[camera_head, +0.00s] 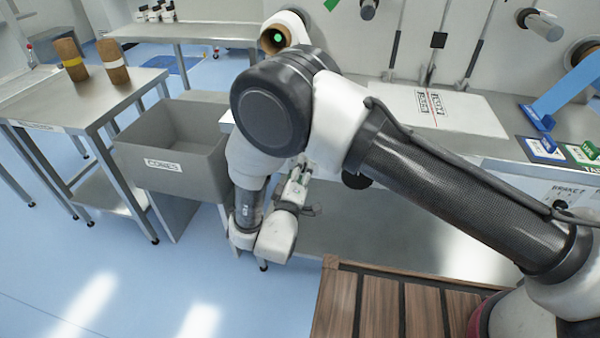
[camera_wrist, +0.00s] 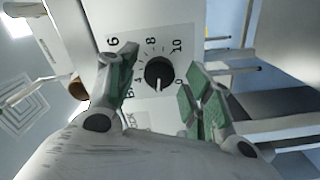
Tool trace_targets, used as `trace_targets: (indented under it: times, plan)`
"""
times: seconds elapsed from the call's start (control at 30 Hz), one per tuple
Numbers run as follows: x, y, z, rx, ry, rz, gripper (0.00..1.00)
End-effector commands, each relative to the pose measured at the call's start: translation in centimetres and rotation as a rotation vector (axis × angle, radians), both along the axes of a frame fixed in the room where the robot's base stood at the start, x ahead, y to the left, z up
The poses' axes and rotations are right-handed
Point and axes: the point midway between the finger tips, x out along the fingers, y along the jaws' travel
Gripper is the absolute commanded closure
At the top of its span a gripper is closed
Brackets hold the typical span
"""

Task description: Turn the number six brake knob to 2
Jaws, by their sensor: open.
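The black round brake knob (camera_wrist: 158,73) sits on a white dial plate (camera_wrist: 184,32) in the wrist view. The plate shows a 6 at its upper left and scale numbers including 0, 4, 8 and 10. A pale mark on the knob seems to point toward the picture's bottom; its exact reading is unclear. My gripper (camera_wrist: 161,65) is open, with one green-padded finger on each side of the knob and visible gaps. The left finger covers part of the label. In the head view my gripper (camera_head: 294,192) hangs beside the bench, and this knob is hidden.
Another brake dial (camera_head: 560,204) shows at the head view's right edge. A grey cores bin (camera_head: 175,175) stands left of my arm. A steel table (camera_head: 60,105) holds two brown cores. A slatted wooden platform (camera_head: 390,300) lies in front. Blue floor is open at lower left.

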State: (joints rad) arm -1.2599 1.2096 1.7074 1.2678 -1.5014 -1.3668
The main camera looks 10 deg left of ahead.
Motion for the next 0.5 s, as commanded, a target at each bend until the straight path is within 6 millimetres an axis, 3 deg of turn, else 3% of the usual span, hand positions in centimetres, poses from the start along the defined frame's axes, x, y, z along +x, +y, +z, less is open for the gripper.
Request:
trace_targets:
  times: [0.17,0.5]
  plan:
    - [-1.8,0.1,0.0,-0.001,-0.001,0.004,0.49]
    - [-9.2,0.1,0.0,-0.001,0.000,0.004,0.49]
